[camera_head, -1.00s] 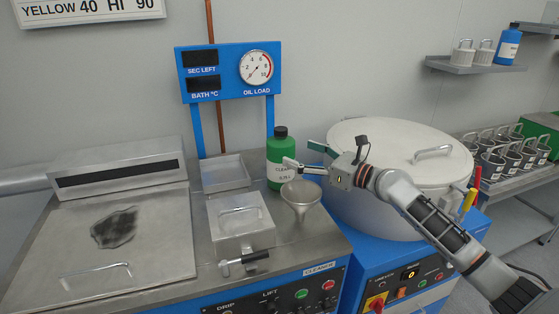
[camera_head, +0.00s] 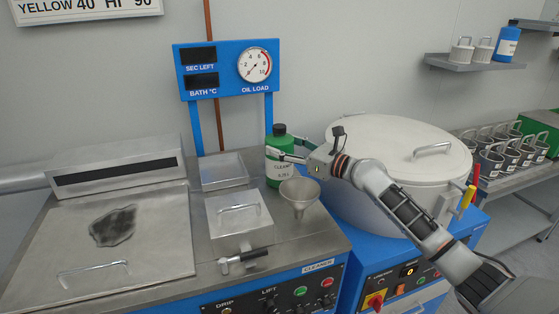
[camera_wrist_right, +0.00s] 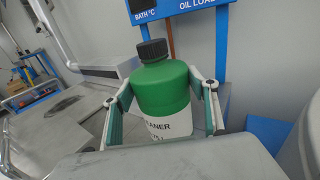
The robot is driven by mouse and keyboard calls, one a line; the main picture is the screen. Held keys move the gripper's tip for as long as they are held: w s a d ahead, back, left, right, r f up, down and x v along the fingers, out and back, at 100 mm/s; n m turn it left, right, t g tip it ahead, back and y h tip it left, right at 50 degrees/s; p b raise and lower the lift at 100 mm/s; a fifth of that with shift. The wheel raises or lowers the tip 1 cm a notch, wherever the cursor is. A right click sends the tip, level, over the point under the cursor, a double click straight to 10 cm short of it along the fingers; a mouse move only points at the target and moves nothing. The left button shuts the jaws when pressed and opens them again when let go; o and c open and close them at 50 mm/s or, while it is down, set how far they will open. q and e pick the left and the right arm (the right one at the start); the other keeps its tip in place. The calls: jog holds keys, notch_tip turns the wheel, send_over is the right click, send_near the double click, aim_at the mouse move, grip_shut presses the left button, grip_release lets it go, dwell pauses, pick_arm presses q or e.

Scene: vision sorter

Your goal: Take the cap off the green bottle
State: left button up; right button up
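The green bottle (camera_head: 277,171) stands upright on the steel worktop. It has a white label and a black cap (camera_head: 279,129), which is on its neck. In the right wrist view, the bottle (camera_wrist_right: 162,92) and its cap (camera_wrist_right: 153,50) fill the middle. My right gripper (camera_head: 283,148) reaches in from the right at the height of the bottle's upper body, below the cap. Its two fingers (camera_wrist_right: 162,88) are spread, one on each side of the bottle. The fingertips are very near its sides; I cannot tell whether they touch. My left gripper is not in view.
A metal funnel (camera_head: 299,196) stands just in front of the bottle. A large white-lidded drum (camera_head: 393,150) stands close on the right, under my arm. A blue gauge panel (camera_head: 226,68) rises behind.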

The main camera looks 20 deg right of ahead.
jog(key=shift+r, duration=0.45)
jog(key=shift+c, duration=0.4)
notch_tip(320, 180, up, 12)
jog(key=p, duration=0.4)
jog(key=shift+f, duration=0.15)
jog(key=shift+r+p, duration=0.65)
jog(key=shift+r, duration=2.3)
jog(key=shift+f, duration=0.1)
